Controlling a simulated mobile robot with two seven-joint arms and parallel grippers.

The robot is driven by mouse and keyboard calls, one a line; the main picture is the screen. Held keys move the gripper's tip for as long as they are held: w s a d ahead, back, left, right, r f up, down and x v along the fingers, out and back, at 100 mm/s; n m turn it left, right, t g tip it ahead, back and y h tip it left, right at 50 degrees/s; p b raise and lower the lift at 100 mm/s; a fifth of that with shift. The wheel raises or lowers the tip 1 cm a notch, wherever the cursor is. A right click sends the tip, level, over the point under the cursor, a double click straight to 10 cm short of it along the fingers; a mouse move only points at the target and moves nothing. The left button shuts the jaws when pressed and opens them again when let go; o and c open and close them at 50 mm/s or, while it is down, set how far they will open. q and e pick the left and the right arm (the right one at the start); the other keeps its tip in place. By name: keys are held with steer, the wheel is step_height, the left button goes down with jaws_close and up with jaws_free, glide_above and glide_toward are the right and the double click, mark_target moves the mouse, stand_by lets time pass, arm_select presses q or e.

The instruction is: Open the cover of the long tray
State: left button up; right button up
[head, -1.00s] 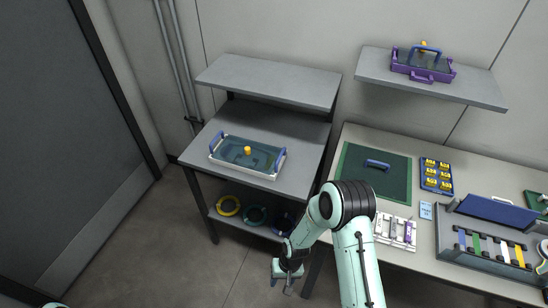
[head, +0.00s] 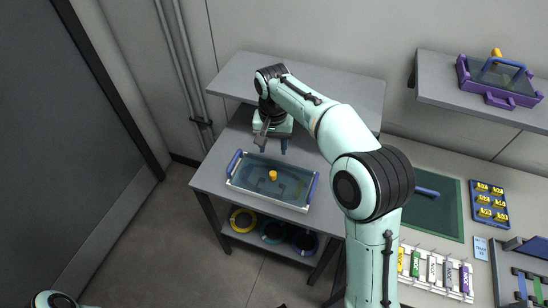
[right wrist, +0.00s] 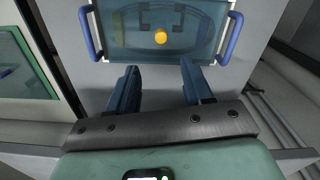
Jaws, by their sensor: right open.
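A long white tray (head: 262,200) with blue end handles sits on the cart at the left. Its translucent teal cover (head: 291,187) is on and lies flat, with an orange knob (head: 273,175) at its middle. My right gripper (head: 272,146) is open and empty, just behind the tray's far side in the head view. In the right wrist view, its two fingers (right wrist: 160,66) point towards the tray's near edge, with the knob (right wrist: 160,36) ahead between them and apart from them. Dark shapes show dimly through the cover. My left gripper is out of view.
The cart's upper shelf (head: 340,92) overhangs behind my right gripper. Coloured rings (head: 243,219) lie on the lower shelf. A purple case (head: 497,80) with an orange knob stands on the wall shelf. The workbench at right holds a green mat (head: 440,215) and a blue rack (head: 487,205).

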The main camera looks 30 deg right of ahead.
mark_target(273, 173)
step_height(273, 173, down, 12)
steer(key=shift+r+b, duration=0.15)
steer(key=shift+b, duration=0.7)
steer(key=shift+f, duration=0.8)
jaws_close()
steer(key=shift+w, duration=0.15)
